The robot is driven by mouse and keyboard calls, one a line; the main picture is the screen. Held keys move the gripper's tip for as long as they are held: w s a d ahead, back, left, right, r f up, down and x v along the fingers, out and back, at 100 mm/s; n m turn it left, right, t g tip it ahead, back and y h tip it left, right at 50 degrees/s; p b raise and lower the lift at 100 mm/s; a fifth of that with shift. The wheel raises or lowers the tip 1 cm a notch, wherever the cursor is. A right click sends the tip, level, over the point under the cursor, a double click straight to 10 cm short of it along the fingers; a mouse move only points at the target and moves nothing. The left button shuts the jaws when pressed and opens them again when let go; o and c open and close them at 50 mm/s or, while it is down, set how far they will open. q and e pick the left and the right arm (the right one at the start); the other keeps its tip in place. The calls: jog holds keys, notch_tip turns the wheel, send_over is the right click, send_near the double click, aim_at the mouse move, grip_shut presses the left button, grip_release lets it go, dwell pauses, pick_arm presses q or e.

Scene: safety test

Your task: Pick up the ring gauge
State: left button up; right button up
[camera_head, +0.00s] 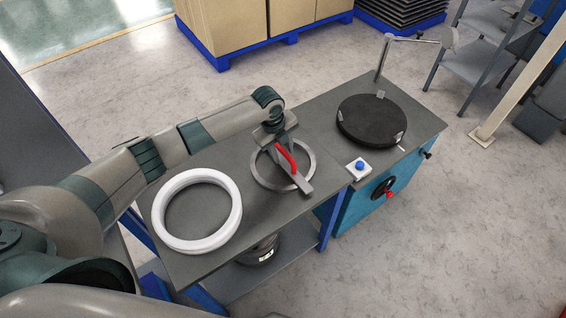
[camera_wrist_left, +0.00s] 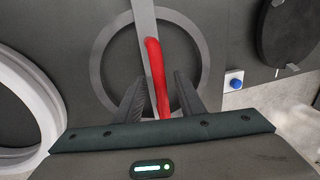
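The ring gauge (camera_head: 255,172) looks like a thin grey ring with a flat bar across it and a red handle (camera_head: 287,158) on the bar. It lies on the dark grey table top (camera_head: 225,160). My left gripper (camera_head: 277,146) is over it, pointing down. In the left wrist view the gauge's ring (camera_wrist_left: 101,68) is ahead of my left gripper (camera_wrist_left: 159,78). The two fingers are apart, with the red handle between them in the picture. Whether they touch it, I cannot tell. My right gripper is in neither view.
A thick white ring (camera_head: 166,238) lies left of the gauge. To the right are a blue button on a white box (camera_head: 358,168) and a round black plate (camera_head: 371,120) beside an upright metal post (camera_head: 383,58). Boxes on a blue pallet (camera_head: 240,55) stand behind. Bare table lies between the rings.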

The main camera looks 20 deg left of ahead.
pick_arm(q)
jog(key=shift+f, duration=0.2)
dwell(0.4)
grip_shut()
dwell(1.2)
